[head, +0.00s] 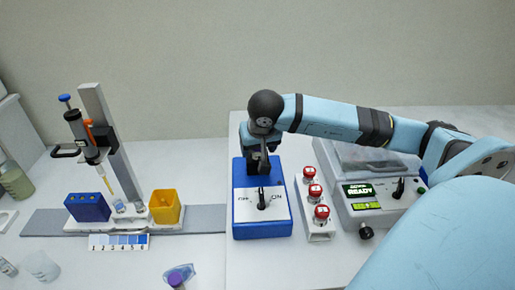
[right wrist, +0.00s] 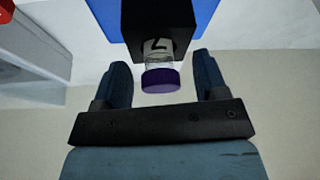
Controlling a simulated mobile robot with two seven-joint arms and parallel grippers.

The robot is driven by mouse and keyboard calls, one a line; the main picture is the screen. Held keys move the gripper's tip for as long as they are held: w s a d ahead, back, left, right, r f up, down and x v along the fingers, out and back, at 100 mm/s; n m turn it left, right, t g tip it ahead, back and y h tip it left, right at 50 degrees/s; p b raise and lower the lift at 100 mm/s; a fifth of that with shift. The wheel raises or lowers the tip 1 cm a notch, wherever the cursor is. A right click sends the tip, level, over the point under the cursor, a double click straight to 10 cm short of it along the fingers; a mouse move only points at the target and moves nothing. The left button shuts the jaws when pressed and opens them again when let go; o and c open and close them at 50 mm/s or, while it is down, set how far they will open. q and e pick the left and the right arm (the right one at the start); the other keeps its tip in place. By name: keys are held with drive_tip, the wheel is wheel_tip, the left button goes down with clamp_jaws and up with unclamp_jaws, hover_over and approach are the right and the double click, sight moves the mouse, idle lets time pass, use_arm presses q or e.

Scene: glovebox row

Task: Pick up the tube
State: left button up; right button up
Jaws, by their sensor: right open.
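A tube with a purple cap (right wrist: 160,80) and a short clear body shows in the right wrist view. Its other end is at a black block (right wrist: 157,17) on the blue device. My right gripper (right wrist: 161,62) is open, with one finger on each side of the tube and a gap at both sides. In the head view my right gripper (head: 259,148) is over the back of the blue device (head: 262,226), and the tube there is hidden. Another clear tube with a purple cap (head: 176,279) is at the front edge. My left gripper is not in view.
Right of the blue device are a strip of red-topped buttons (head: 318,229) and a machine reading READY (head: 360,189). At left are a pipette stand (head: 110,140), a blue box (head: 87,208) and a yellow box (head: 165,206). The front middle bench is mostly clear.

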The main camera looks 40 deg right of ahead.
drive_tip(key=c, duration=1.1)
drive_tip(key=shift+r, duration=0.1)
wheel_tip(320, 180, up, 20)
drive_tip(key=shift+f+p, duration=0.1)
drive_tip(key=shift+p, duration=0.35)
